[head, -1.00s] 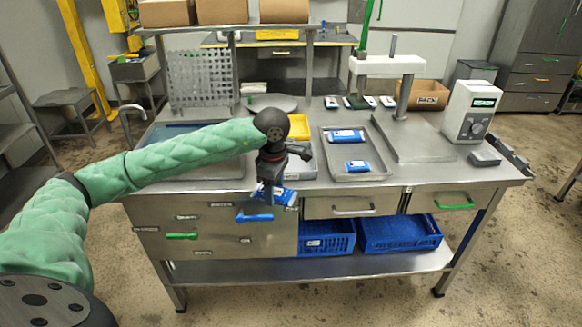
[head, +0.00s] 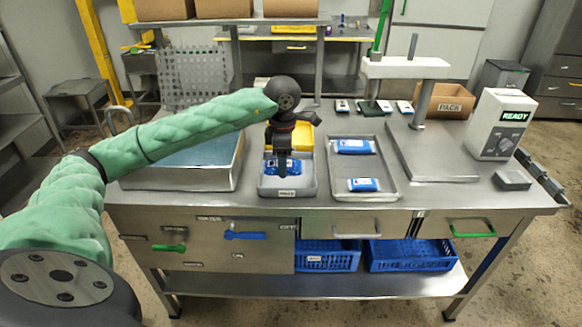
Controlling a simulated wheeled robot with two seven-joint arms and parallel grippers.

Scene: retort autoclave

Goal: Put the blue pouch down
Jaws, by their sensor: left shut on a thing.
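My left gripper (head: 283,170) points down and is shut on a blue pouch (head: 270,167) with some white on it. The gripper hides part of the pouch. The pouch is over or inside a small grey bin (head: 287,193) with a label on its front, near the table's front edge. I cannot tell whether the pouch touches the bin floor. My right gripper is not in view.
A metal tray (head: 392,182) to the right holds two blue-and-white pouches (head: 353,147) (head: 363,185). A yellow bin (head: 303,137) stands behind the grey bin. A large shallow basin (head: 180,187) lies left. A white READY device (head: 502,124) stands right.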

